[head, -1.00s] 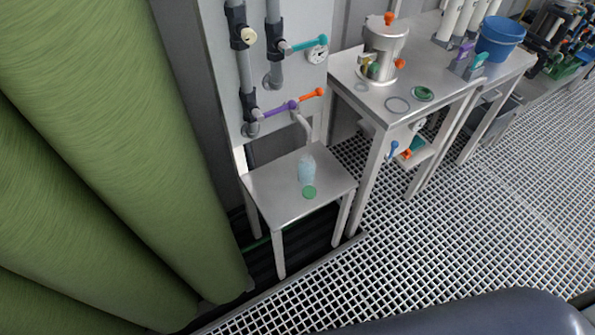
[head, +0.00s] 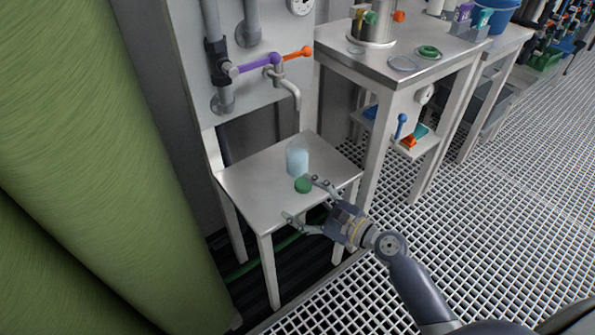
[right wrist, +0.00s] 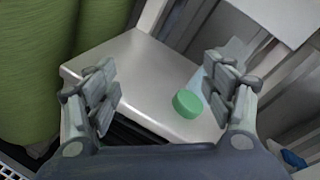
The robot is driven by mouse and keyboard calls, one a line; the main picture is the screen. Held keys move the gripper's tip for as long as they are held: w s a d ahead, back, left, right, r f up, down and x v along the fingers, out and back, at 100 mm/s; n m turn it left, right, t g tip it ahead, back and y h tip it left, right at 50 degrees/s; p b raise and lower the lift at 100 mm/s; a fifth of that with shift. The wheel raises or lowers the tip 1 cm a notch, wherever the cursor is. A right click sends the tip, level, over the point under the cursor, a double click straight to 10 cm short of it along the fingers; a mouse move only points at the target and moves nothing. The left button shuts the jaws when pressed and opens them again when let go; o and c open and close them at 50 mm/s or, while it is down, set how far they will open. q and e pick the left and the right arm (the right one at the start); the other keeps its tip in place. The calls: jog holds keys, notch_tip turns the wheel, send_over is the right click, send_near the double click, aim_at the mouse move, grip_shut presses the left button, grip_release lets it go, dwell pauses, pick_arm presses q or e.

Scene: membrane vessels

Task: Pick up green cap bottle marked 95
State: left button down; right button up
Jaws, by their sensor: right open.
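No marking is legible. My right gripper (head: 301,200) is open and empty at the table's front edge, one finger close to the green cap. In the right wrist view the green cap (right wrist: 187,103) lies between the open fingers (right wrist: 172,95), nearer the right one, with a pale clear body behind it.
Green vertical cylinders (head: 90,150) fill the left. A purple-handled valve (head: 258,62) and a bent tap (head: 291,90) are on the wall above the table. A taller metal table (head: 390,68) stands to the right. Grating floor (head: 480,190) is open at the right.

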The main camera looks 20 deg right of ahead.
aim_at(297, 147)
jog(key=w+d+r+m+t, duration=0.1)
jog(key=d+m, duration=0.1)
jog(key=w+d+m+t+h, duration=0.1)
jog(key=w+d+m, duration=0.1)
jog(key=m, duration=0.1)
jog(key=w+d+r+m+t+h, duration=0.1)
jog(key=w+d+m, duration=0.1)
jog(key=m, duration=0.1)
jog(key=shift+w+d+r, duration=0.2)
jog(key=shift+w+r, duration=0.05)
jog(key=shift+r, duration=0.1)
jog(key=shift+m, duration=0.3)
jog(key=x, duration=0.4)
jog(key=shift+w+f, duration=0.1)
jog(key=shift+w, duration=0.25)
jog(key=shift+w+a, duration=0.15)
jog(key=shift+w, duration=0.3)
jog(key=b+x, duration=0.1)
jog(key=x, duration=0.3)
jog(key=shift+w, duration=0.45)
pick_arm(q)
jog(key=shift+r, duration=0.95)
pick_arm(e)
jog(key=c, duration=1.3)
